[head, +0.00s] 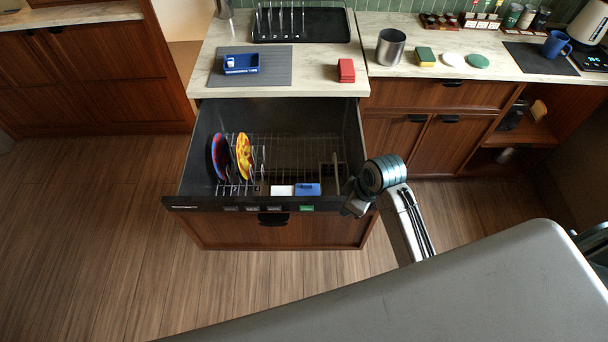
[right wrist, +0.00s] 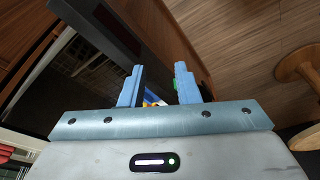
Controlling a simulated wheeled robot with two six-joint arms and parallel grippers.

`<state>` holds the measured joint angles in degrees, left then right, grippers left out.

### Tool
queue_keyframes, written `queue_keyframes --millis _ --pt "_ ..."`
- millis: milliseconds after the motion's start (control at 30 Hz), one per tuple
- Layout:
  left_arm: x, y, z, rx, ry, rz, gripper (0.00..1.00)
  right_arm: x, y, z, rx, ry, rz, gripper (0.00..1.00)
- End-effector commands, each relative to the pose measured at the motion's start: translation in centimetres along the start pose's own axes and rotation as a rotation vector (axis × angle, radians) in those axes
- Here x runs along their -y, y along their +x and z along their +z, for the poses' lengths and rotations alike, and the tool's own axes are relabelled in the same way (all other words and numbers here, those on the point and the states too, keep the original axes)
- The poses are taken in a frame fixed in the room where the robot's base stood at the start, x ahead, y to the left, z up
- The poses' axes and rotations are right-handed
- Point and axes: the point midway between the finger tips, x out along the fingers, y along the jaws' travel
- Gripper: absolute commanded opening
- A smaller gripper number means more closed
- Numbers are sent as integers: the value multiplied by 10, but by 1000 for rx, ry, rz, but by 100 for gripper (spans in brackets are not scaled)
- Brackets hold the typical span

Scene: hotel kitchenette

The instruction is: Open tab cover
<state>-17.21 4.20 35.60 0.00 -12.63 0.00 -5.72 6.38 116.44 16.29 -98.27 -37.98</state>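The dishwasher drawer (head: 273,207) is pulled out below the counter. Inside it, near the front wall, a flat blue piece (head: 307,189) lies beside a flat white piece (head: 281,191); I cannot tell for sure which is the tab cover. My right gripper (head: 352,198) is at the drawer's front right corner, to the right of the blue piece and apart from it. The right wrist view shows its two blue fingers (right wrist: 158,85) apart, with small blue, white and yellow patches beyond them, too partly hidden to name. My left gripper is out of view.
A red-blue plate (head: 219,157) and a yellow plate (head: 243,157) stand in the wire rack. A blue box (head: 241,64) sits on a grey mat, and a red block (head: 346,70) lies on the counter. Wooden floor is clear around the drawer.

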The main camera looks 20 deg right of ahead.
Motion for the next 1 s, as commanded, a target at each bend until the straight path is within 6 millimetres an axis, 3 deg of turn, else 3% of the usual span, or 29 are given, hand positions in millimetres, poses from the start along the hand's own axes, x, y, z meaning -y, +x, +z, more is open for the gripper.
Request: queue_keyframes --millis 300,500,600,767,1000 --pt "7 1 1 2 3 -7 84 -32 6 -52 -44 -225 -88 29" --pt "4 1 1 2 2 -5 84 -57 1 -96 -98 -417 -155 29" --pt "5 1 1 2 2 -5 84 -64 -2 -108 -117 -478 -175 29" --pt "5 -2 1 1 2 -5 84 -64 2 -114 -126 -506 -186 29" --pt "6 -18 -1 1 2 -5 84 -55 40 -117 -124 -501 -189 29"
